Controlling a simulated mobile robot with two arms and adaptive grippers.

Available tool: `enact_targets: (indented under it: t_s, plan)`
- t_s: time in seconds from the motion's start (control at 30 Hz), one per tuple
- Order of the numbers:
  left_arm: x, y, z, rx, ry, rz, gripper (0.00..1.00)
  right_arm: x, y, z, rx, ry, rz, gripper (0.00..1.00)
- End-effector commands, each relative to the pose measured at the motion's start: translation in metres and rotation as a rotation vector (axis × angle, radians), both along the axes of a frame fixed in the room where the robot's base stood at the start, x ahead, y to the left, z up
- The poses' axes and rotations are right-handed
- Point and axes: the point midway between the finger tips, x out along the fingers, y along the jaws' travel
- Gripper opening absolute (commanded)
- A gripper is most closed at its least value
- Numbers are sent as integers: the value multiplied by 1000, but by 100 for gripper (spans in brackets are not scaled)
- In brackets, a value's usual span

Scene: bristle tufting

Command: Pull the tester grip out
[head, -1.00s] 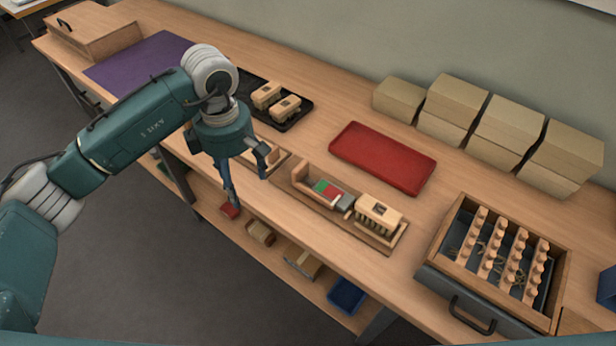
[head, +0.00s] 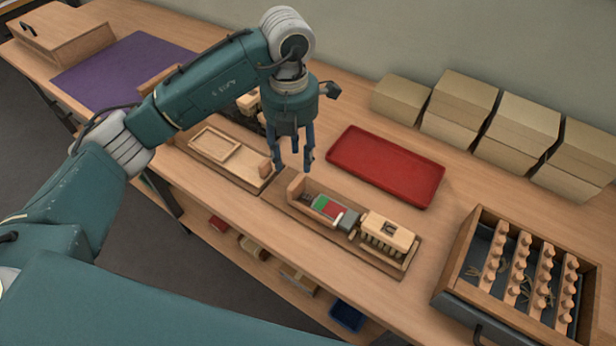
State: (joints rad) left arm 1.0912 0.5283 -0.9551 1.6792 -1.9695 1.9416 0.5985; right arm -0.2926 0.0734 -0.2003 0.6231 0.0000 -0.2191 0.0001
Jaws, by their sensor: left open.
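The tester is a long wooden base (head: 375,262) on the bench, with a wooden upright at its left end. A slide with a green and red scale (head: 327,207) lies on it. A grey block (head: 348,221), which looks like the tester grip, sits at the scale's right end, close to a brush block (head: 389,232) with its tufts hanging down. My left gripper (head: 293,168) is open and empty, fingers pointing down, above the bench just behind the tester's left end. It is apart from the grey block. My right gripper is not in view.
A red tray (head: 386,167) lies behind the tester. A wooden jig (head: 227,165) sits to its left. A drawer box of pegs (head: 466,250) stands at the right, and several cardboard boxes (head: 463,97) line the wall. A purple mat (head: 117,68) lies at the left.

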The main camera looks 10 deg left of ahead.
Motion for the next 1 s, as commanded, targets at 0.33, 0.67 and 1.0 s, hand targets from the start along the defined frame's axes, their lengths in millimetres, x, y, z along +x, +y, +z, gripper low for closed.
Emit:
enact_targets:
  t_s: [0.33,0.67,1.0]
  plan:
    - [-2,1,-58,2,7,2,42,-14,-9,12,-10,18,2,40]
    - [-1,0,-100,1,3,0,42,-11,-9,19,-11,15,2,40]
    - [0,0,-105,1,1,-1,42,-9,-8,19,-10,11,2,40]
